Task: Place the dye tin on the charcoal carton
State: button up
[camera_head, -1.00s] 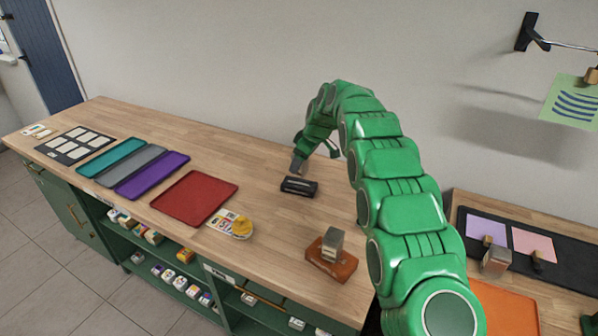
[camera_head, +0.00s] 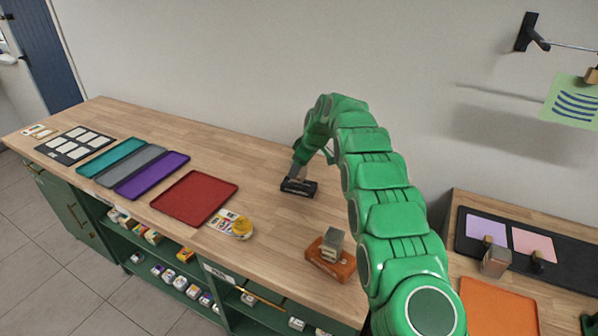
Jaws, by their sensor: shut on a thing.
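The charcoal carton is most likely the small black box (camera_head: 291,190) with a pale mark, flat on the wooden counter near the middle. My gripper (camera_head: 299,176) points down right over this box, at the end of my green arm. It is shut on a small greyish thing, seemingly the dye tin, which blends with the fingers. Its outline is too small to make out. The lower end of the fingers and held thing meets the box's top in the picture. I cannot tell whether it rests there.
A brown block with a grey block (camera_head: 333,238) on it stands to the right front. A yellow round thing (camera_head: 242,228) sits on a card to the left. A red tray (camera_head: 194,198) and purple tray (camera_head: 152,175) lie further left. Bare counter surrounds the black box.

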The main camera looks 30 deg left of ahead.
jog(key=shift+d+f, duration=0.1)
jog(key=shift+f, duration=0.75)
jog(key=shift+f, duration=0.1)
jog(key=o, duration=1.1)
jog(key=shift+o, duration=0.2)
jog(key=v, duration=1.2)
